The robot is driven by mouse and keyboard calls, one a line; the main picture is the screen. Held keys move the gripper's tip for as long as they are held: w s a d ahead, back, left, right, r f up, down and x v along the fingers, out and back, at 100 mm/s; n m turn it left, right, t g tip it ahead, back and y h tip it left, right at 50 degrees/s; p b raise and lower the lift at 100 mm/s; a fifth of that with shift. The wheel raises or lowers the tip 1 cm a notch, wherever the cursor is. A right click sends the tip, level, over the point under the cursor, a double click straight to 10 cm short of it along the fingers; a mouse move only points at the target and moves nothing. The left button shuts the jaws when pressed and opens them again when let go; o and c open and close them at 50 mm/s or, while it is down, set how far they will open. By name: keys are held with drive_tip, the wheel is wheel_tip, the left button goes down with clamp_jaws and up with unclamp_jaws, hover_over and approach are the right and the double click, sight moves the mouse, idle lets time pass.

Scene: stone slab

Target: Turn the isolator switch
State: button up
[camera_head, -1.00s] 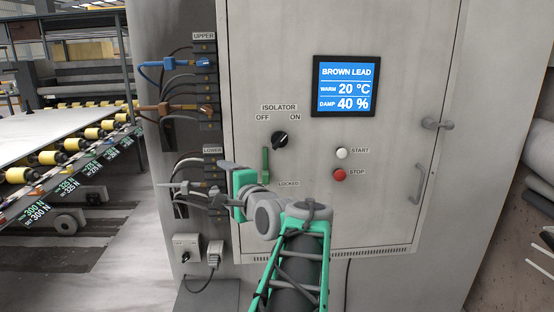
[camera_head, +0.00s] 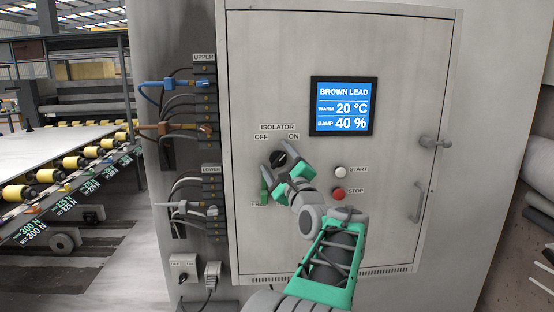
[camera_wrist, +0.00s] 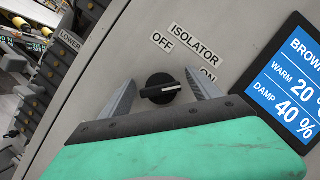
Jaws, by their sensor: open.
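The isolator switch (camera_head: 278,158) is a round black knob on the grey cabinet door, below the OFF and ON labels. In the wrist view, the knob (camera_wrist: 160,88) has a raised bar with a white mark pointing toward ON. My gripper (camera_head: 284,172) is open in front of the knob, and its body hides part of the door below. In the wrist view, the gripper's grey fingers (camera_wrist: 160,92) stand on either side of the knob with visible gaps.
A blue display (camera_head: 343,106), white START button (camera_head: 340,172) and red STOP button (camera_head: 338,194) sit right of the switch. The door handle (camera_head: 418,203) is farther right. Cables and terminal blocks (camera_head: 209,190) line the left side. A roller conveyor (camera_head: 55,175) stands left.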

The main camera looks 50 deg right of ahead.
drive_tip(key=shift+c, duration=0.2)
drive_tip(key=c, duration=1.3)
drive_tip(key=shift+n, duration=0.3)
drive_tip(key=n+y+b, duration=0.1)
drive_tip(key=n+y, duration=0.1)
drive_tip(key=n, duration=0.2)
drive_tip(key=shift+f, duration=0.1)
drive_tip(key=n+g+y, duration=0.1)
drive_tip(key=n, duration=0.3)
drive_tip(key=shift+g, duration=0.4)
drive_tip(key=n+g, duration=0.1)
drive_tip(key=n, duration=0.2)
drive_tip(key=shift+a+f, duration=0.1)
drive_tip(key=shift+f+n+g+b, duration=0.15)
drive_tip(key=shift+n+g+b, duration=0.3)
drive_tip(key=shift+n+g, duration=0.9)
drive_tip(key=shift+n+t, duration=0.25)
drive_tip(key=shift+n, duration=0.2)
